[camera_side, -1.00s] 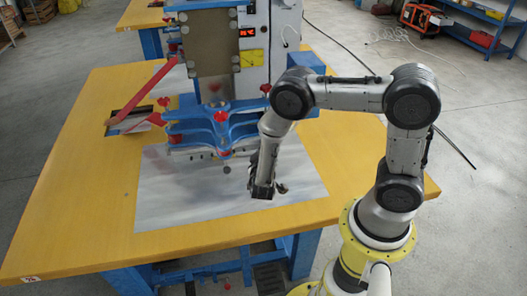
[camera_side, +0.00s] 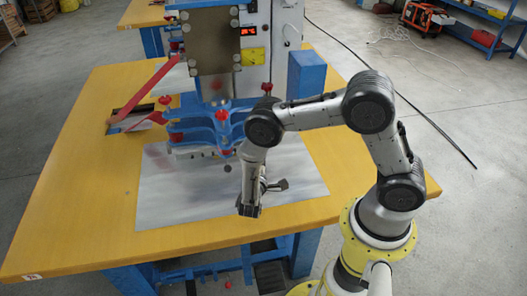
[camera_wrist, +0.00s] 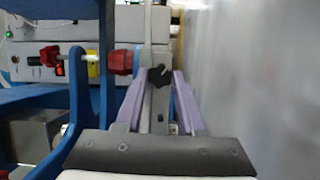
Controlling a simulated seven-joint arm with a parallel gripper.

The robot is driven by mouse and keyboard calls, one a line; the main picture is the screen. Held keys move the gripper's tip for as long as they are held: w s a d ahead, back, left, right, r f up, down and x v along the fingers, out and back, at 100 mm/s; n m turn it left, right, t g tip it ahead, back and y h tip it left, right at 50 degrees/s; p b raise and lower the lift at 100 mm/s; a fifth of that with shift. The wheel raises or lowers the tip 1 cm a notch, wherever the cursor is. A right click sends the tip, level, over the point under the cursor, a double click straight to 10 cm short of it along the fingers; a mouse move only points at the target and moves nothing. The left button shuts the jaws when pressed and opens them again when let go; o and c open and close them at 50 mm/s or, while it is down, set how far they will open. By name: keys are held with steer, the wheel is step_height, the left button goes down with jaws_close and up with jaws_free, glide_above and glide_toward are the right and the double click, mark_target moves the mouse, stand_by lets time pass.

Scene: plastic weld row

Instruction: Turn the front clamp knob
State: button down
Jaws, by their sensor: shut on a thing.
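In the wrist view a small black lobed knob (camera_wrist: 160,77) sits on a grey clamp bar (camera_wrist: 158,112). The two pale purple-grey fingers of my gripper (camera_wrist: 162,73) lie on either side of it, and their tips are closed on it. In the side view my gripper (camera_side: 250,208) is low over the pale sheet, in front of the blue clamp frame (camera_side: 205,135). A small dark round knob (camera_side: 227,168) shows just left of my wrist there. The contact between fingertips and knob cannot be made out from the side.
Red knobs (camera_wrist: 122,62) stand on the blue clamp frame, close to the left of my fingers in the wrist view. A blue post (camera_side: 306,75) stands behind my arm. The pale sheet (camera_side: 180,200) on the yellow table (camera_side: 75,200) is clear in front.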

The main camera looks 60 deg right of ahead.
steer(key=shift+f+n+h, duration=0.1)
steer(key=shift+n+h, duration=0.4)
steer(key=shift+n, duration=1)
steer(key=c, duration=0.5)
jaws_free()
steer(key=shift+s+a, duration=0.15)
steer(key=shift+a, duration=0.3)
steer(key=shift+v, duration=1.15)
steer(key=shift+d+r, duration=0.15)
steer(key=shift+r, duration=3.3)
